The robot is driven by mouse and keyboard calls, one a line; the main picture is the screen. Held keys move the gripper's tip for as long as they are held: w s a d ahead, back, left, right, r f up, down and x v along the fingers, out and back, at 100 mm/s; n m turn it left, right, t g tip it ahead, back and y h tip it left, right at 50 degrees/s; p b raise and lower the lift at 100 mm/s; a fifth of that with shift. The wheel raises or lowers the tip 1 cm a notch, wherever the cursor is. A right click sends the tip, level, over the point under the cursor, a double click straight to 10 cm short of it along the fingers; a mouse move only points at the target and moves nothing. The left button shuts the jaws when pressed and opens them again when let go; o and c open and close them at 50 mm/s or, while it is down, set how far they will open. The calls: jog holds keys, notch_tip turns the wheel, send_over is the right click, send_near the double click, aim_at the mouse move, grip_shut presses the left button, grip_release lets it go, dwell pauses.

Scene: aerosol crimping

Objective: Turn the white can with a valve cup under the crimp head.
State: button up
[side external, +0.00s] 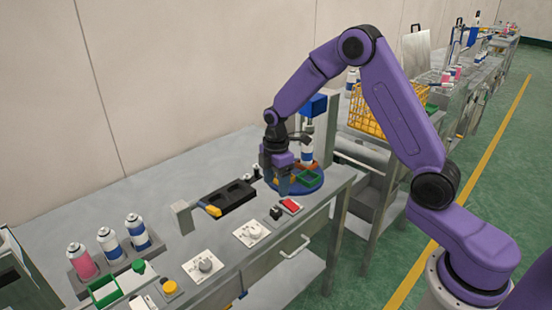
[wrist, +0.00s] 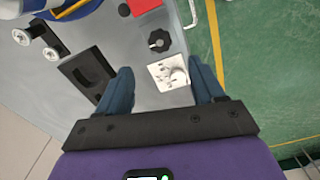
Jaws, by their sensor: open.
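A white can (side external: 307,150) with a blue band stands below the blue crimp head (side external: 313,106) at the back of the bench, on or behind the blue round turntable (side external: 318,187). I cannot tell whether it carries a valve cup. The turntable's edge also shows at the top left of the wrist view (wrist: 72,14). My gripper (side external: 277,183) is in front of the turntable and hides part of it. In the wrist view my gripper (wrist: 162,88) has its fingers wide apart, with nothing held between them.
A black recessed holder (side external: 225,199) lies left of my gripper. Knob plates (side external: 251,232) and a red block (side external: 291,205) line the front edge. Several cans stand in a rack (side external: 117,259) at the left. A yellow basket (side external: 366,113) is behind.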

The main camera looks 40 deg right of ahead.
notch_tip(320, 180, up, 8)
jog(key=shift+f, duration=0.1)
dwell(0.4)
jog(key=s+a+r, duration=0.3)
jog(key=s+a, duration=0.2)
jog(key=s, duration=0.3)
jog(key=s+d+r+m, duration=0.1)
jog(key=s+m, duration=0.2)
jog(key=s, duration=2.3)
